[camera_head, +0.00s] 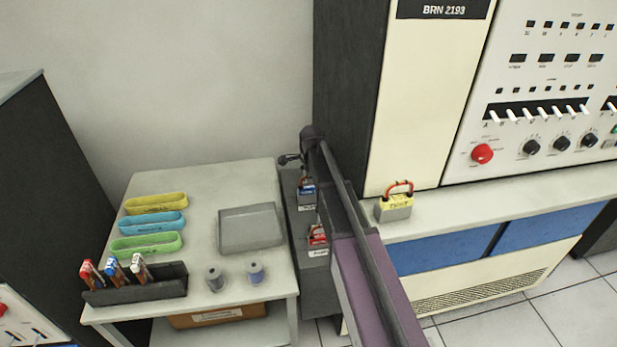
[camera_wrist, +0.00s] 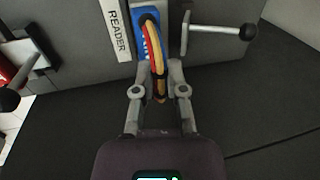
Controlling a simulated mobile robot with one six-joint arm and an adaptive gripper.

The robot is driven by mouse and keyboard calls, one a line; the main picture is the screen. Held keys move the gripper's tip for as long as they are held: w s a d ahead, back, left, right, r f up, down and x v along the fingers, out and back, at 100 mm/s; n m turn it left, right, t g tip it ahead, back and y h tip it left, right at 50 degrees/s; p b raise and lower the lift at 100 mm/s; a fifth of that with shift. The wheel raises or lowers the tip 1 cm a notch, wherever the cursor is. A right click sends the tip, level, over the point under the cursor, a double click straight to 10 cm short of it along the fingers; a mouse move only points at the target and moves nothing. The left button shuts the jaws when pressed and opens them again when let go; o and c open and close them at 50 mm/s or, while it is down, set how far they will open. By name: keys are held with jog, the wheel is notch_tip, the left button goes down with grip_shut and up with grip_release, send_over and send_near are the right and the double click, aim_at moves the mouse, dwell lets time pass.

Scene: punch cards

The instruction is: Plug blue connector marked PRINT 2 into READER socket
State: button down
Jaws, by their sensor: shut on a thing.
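The blue connector (camera_wrist: 140,40) shows in the wrist view with a red and yellow cable loop (camera_wrist: 157,50) rising from it. It is beside the white READER label (camera_wrist: 117,25), at a grey socket frame; how deep it sits cannot be told. The print on its face is mostly hidden by the cables. My gripper (camera_wrist: 161,75) is shut on the connector's cable loop. In the head view the blue connector (camera_head: 307,192) is at the upper part of the dark grey panel box, beside my arm; my gripper's fingers are hidden there.
A lever with a black knob (camera_wrist: 249,31) stands right of the socket. A red connector (camera_head: 317,235) sits lower on the panel box.

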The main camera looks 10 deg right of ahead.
aim_at(310, 187)
jog(key=shift+f+b, duration=1.35)
jog(key=shift+f, duration=0.05)
dwell(1.6)
jog(key=c, duration=0.6)
grip_release()
jog(key=shift+r, duration=0.15)
